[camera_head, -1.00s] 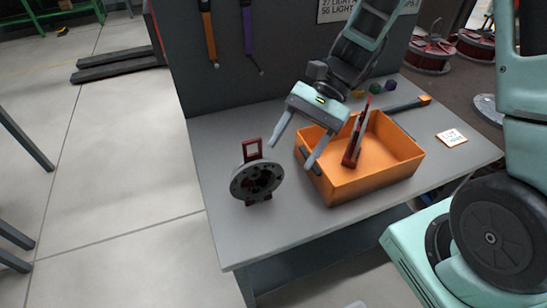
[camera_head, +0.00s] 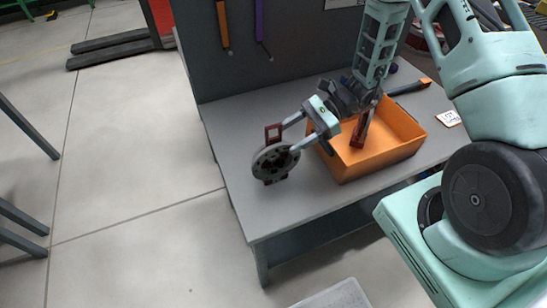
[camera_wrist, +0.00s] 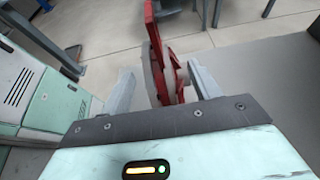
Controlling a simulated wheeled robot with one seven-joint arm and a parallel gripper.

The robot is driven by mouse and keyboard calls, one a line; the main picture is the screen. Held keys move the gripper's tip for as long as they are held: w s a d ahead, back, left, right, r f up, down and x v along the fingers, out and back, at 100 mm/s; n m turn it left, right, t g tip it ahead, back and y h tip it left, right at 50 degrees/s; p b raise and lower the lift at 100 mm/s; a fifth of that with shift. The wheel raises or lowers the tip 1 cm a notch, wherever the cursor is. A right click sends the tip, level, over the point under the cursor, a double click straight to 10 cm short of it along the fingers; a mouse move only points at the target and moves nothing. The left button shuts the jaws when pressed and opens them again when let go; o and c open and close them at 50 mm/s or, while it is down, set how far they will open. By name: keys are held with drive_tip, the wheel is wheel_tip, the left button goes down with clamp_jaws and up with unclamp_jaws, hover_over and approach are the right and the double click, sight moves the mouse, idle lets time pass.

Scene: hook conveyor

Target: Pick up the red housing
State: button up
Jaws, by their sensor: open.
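The red housing (camera_head: 273,141) stands upright near the left side of the grey table, with a round grey disc (camera_head: 265,163) on its face. My gripper (camera_head: 288,138) is open just right of the housing, its fingers reaching left towards it. In the wrist view the red housing (camera_wrist: 158,48) shows edge-on between the two spread fingers of my gripper (camera_wrist: 162,76), with a visible gap on each side. Whether a finger touches it I cannot tell. The fingers partly cover the disc's right edge in the head view.
An orange bin (camera_head: 385,163) stands right of the housing, with another red part (camera_head: 359,138) upright inside it. A hammer-like tool (camera_head: 410,87) and a white card (camera_head: 447,119) lie behind and right. The table's front left is clear. A dark panel (camera_head: 310,60) rises behind.

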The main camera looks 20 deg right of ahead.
sight(282, 141)
drive_tip(key=shift+p+x, duration=0.85)
drive_tip(key=shift+x, duration=2.1)
drive_tip(key=shift+r, duration=0.1)
clamp_jaws()
